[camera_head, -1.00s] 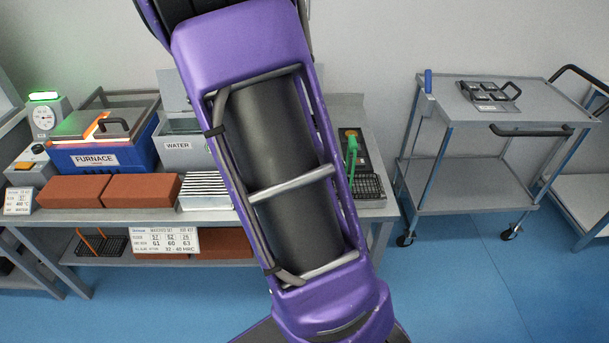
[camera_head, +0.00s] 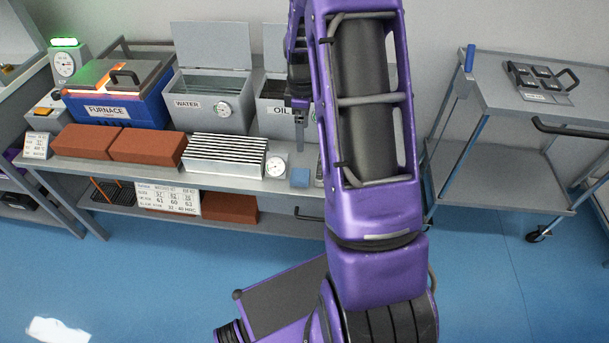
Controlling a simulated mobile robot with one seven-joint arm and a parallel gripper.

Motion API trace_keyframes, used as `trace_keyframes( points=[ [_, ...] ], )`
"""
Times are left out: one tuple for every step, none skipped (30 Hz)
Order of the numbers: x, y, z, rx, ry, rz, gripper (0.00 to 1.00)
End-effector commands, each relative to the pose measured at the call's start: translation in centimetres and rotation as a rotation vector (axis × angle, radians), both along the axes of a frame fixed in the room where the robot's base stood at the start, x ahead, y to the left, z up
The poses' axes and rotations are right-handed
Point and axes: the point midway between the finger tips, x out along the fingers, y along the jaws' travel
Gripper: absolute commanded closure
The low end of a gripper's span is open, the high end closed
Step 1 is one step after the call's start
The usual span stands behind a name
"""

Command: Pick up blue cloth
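A small blue square (camera_head: 300,177), which looks like the blue cloth, lies on the bench top to the right of a round white dial. My gripper (camera_head: 300,132) points down in front of the OIL tank, above and apart from the blue square. Its fingers are small and seen edge-on, so I cannot tell if they are open or shut. Nothing is visible hanging from them. My purple arm hides the bench's right end.
Left of the cloth stand the dial (camera_head: 276,166), a ribbed metal rack (camera_head: 225,157) and red bricks (camera_head: 146,146). Behind are the WATER tank (camera_head: 209,103), OIL tank (camera_head: 277,116) and blue FURNACE (camera_head: 118,108). A grey cart (camera_head: 508,166) stands at the right.

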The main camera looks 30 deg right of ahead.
Motion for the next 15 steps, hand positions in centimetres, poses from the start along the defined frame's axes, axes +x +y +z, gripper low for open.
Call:
trace_keyframes(
  points=[
    [-0.1,0.1,-1.2,0.001,0.003,0.000,0.00],
    [-0.1,0.1,-1.8,0.001,0.005,0.000,0.00],
    [-0.1,0.1,-2.7,0.001,0.004,-0.001,0.00],
    [-0.1,0.1,-3.4,0.001,0.004,-0.001,0.00],
    [-0.1,0.0,-4.1,0.001,0.004,-0.001,0.00],
    [-0.1,0.0,-4.9,0.000,0.004,0.000,0.00],
    [-0.1,0.0,-5.6,-0.001,0.004,0.000,0.00],
    [-0.1,0.0,-6.3,-0.001,0.004,0.001,0.00],
    [-0.1,0.0,-7.1,-0.001,0.003,0.001,0.00],
    [-0.1,0.1,-7.8,0.000,0.004,0.000,0.00],
    [0.0,0.1,-8.3,0.000,0.001,0.000,0.00],
    [-0.1,0.1,-9.0,-0.001,0.003,0.000,0.00],
    [-0.1,0.1,-9.5,-0.001,0.002,0.000,0.00],
    [0.0,0.1,-9.9,-0.002,0.001,0.001,0.00],
    [0.0,0.0,-10.4,-0.002,0.001,0.001,0.00]
  ],
)
